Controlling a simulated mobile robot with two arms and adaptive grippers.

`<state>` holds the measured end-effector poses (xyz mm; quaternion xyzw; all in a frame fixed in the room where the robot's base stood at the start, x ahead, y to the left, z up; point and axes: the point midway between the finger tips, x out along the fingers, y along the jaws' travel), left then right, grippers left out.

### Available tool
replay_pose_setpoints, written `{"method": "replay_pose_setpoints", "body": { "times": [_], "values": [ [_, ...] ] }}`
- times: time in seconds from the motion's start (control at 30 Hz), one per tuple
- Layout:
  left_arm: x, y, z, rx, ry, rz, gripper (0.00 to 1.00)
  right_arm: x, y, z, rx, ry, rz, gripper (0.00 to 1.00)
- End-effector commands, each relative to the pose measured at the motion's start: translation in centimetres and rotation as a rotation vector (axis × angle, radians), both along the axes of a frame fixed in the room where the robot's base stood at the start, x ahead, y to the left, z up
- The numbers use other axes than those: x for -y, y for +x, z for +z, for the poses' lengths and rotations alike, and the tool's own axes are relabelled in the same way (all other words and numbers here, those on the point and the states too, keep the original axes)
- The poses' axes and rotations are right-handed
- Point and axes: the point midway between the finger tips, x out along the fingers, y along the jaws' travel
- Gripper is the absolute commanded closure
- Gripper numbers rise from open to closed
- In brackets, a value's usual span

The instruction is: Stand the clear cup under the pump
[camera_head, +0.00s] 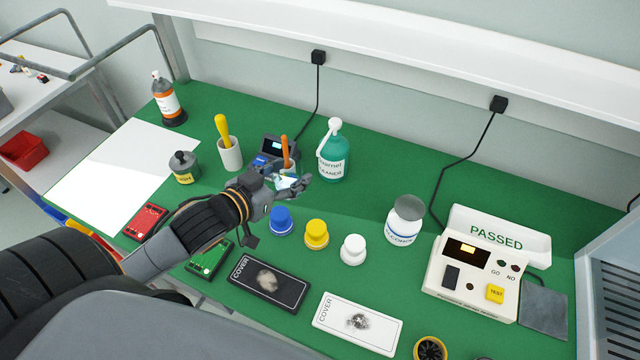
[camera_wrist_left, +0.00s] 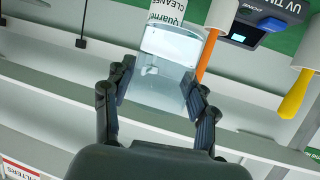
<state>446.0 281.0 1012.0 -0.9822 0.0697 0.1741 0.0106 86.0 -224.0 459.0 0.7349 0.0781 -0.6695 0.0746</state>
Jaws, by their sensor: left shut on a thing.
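My left gripper (camera_head: 292,187) is shut on the clear cup (camera_head: 287,181), which is small and partly hidden by the fingers in the head view. In the left wrist view the clear cup (camera_wrist_left: 160,65) sits between the two fingers of the left gripper (camera_wrist_left: 158,98). The teal pump bottle (camera_head: 333,169) with its white pump head (camera_head: 331,126) stands just behind and to the right of the gripper. Its label (camera_wrist_left: 168,8) shows beyond the cup in the left wrist view. I cannot tell the exact gap from cup to spout. The right gripper is out of view.
An orange handle (camera_head: 284,152) and a dark UV device (camera_head: 272,147) are close behind the gripper. A white holder (camera_head: 231,155) with a yellow handle stands left. Blue (camera_head: 281,222), yellow (camera_head: 316,235) and white (camera_head: 352,250) capped pieces stand in front. Green mat is clear right of the bottle.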

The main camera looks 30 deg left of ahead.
Motion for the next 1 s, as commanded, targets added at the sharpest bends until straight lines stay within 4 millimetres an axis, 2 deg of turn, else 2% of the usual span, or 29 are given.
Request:
{"method": "replay_pose_setpoints", "body": {
  "times": [0.17,0.2,0.4,0.67,0.8,1.0],
  "values": [
    [1.2,3.6,-1.2,0.004,-0.001,0.000,0.83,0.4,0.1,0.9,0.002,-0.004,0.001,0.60],
    [1.4,4.1,-2.4,0.000,-0.002,0.002,0.83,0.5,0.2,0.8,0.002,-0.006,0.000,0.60],
    [2.3,6.5,-5.5,0.002,-0.001,-0.001,0.83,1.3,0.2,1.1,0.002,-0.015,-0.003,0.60],
    [2.8,7.8,-7.4,0.001,0.000,-0.001,0.83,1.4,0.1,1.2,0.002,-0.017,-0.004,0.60],
    [2.7,7.7,-9.4,-0.003,-0.001,0.000,0.83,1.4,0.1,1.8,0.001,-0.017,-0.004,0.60],
    [2.8,7.7,-10.3,0.002,0.000,-0.002,0.83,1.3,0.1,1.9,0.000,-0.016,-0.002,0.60]
  ]
}}
